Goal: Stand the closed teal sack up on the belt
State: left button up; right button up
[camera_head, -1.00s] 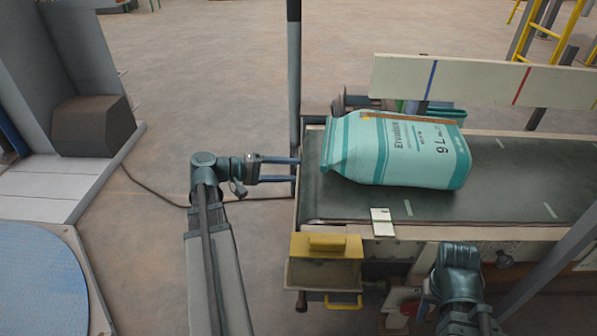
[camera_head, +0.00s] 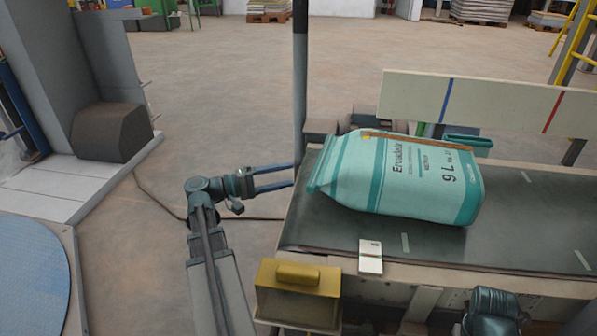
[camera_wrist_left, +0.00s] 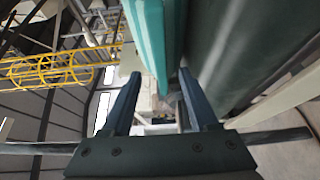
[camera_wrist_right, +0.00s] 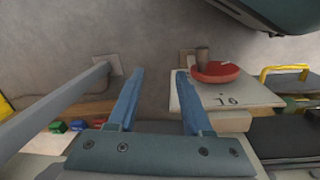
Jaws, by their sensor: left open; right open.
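The teal sack (camera_head: 400,180) lies on its side on the dark belt (camera_head: 330,232), its printed face up and its flat closed end to the left. My left gripper (camera_head: 293,175) is open and empty, just left of that end and apart from it in the head view. In the left wrist view the sack (camera_wrist_left: 152,40) shows beyond the open fingers (camera_wrist_left: 155,95). My right gripper is out of the head view, where only part of my right arm shows at the lower right. The right wrist view shows its fingers (camera_wrist_right: 158,85) open and empty.
A white side board (camera_head: 490,100) with blue and red marks runs behind the belt. A yellow-topped box (camera_head: 298,278) is at the near left corner, and a grey post (camera_head: 300,80) stands behind the left end. A red round object (camera_wrist_right: 215,72) shows in the right wrist view.

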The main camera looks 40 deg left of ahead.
aim_at(320, 169)
pick_arm(q)
jog(key=shift+w, duration=0.1)
jog(key=x, duration=1)
jog(key=shift+w+d, duration=0.25)
jog(key=shift+s+a, duration=0.1)
jog(key=shift+c, duration=1.1)
jog(key=c, duration=0.7)
grip_shut()
